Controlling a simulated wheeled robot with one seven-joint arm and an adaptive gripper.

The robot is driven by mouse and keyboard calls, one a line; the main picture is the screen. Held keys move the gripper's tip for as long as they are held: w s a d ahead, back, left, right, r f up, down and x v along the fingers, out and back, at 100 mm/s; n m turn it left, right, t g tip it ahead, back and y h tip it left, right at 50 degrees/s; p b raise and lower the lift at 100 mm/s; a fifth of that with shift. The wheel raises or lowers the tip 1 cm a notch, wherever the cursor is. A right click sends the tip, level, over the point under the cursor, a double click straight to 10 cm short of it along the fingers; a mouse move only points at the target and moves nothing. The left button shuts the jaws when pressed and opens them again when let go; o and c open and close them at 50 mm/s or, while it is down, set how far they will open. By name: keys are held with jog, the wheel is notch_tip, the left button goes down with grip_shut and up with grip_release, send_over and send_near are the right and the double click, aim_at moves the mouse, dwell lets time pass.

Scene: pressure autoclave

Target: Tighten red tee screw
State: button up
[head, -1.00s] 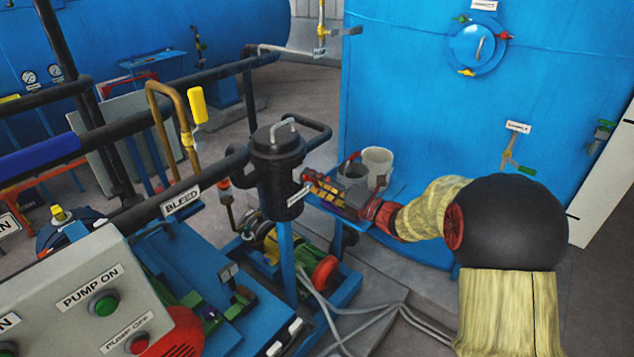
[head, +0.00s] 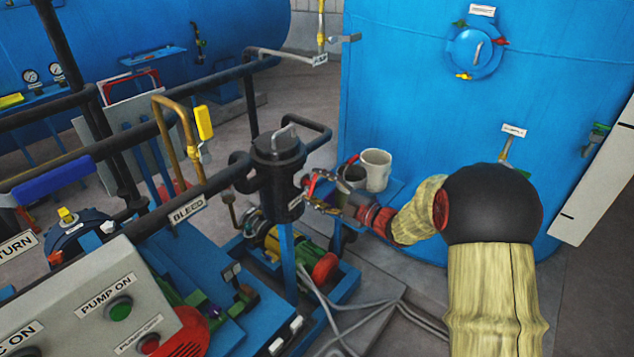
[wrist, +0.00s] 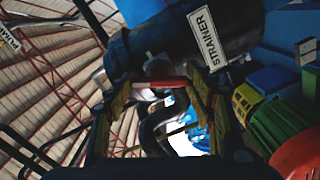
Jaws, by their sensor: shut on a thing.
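The red tee screw (wrist: 172,83) shows in the wrist view as a red bar across the space between my fingers, close to the black strainer (wrist: 205,35) with its white label. My gripper (wrist: 165,88) is shut on the red bar, one finger at each end. In the head view the red piece (head: 312,184) is small, at the right side of the black strainer (head: 277,175). My gripper (head: 312,192) reaches it there from the right. The screw's shaft and seat are hard to make out.
A pale cup (head: 375,168) and a darker one stand on a blue shelf behind my gripper. A large blue tank (head: 420,100) stands behind. The pump (head: 270,245) and hoses lie below. The pump control box (head: 90,305) is at lower left.

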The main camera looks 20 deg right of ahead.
jog(key=shift+m+p, duration=4.4)
jog(key=shift+m, duration=2)
jog(key=shift+s+f, duration=0.1)
jog(key=shift+f, duration=0.05)
jog(key=o, duration=1.2)
jog(key=shift+c, duration=0.2)
jog(key=v, duration=1.2)
